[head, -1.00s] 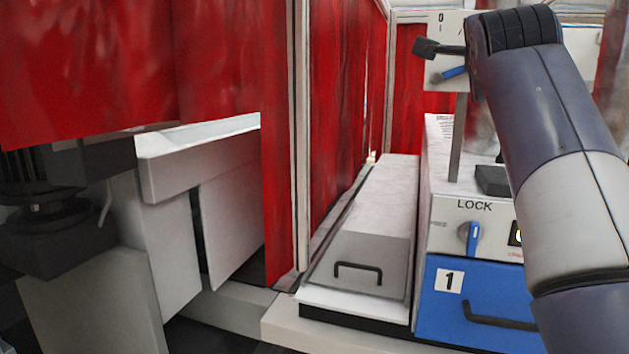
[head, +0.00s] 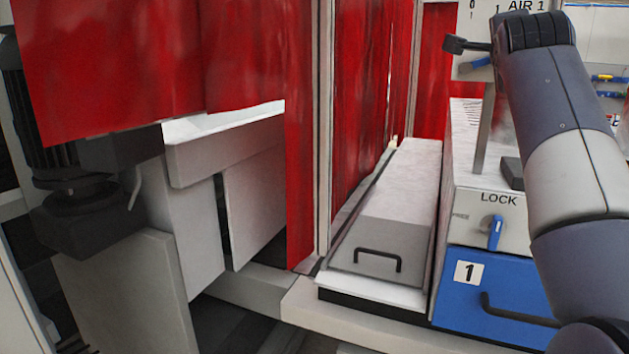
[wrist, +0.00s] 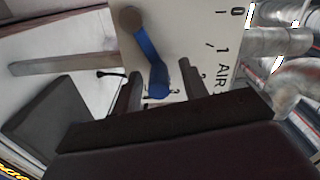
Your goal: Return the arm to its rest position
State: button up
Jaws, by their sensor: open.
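My arm reaches in from the right of the head view, its far end by a pale panel (head: 475,28) marked AIR 1. My gripper (wrist: 160,70) shows in the wrist view with its two dark fingers apart. A blue lever (wrist: 148,48) on the panel (wrist: 190,35) lies in front of and between the fingers in that view. I cannot tell whether they touch it. In the head view the blue lever (head: 480,62) shows just below a dark part at the arm's end.
A blue drawer (head: 465,310) marked 1 sits under a LOCK switch (head: 494,230). A grey lid with a black handle (head: 378,260) is to its left. Red curtains (head: 250,50) and a dark motor (head: 75,220) stand further left. Pipes (wrist: 285,60) show in the wrist view.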

jog(key=b+v, duration=0.3)
jog(key=v, duration=0.7)
jog(key=p+x, duration=0.3)
jog(key=x, duration=0.7)
jog(key=shift+w+r+p, duration=0.2)
jog(key=shift+p, duration=0.15)
jog(key=shift+s+a+r+n+p, duration=0.2)
jog(key=shift+r+n+p, duration=0.1)
jog(key=shift+n, duration=0.4)
jog(key=shift+w+n, duration=0.2)
jog(key=shift+n, duration=0.2)
jog(key=shift+s, duration=0.15)
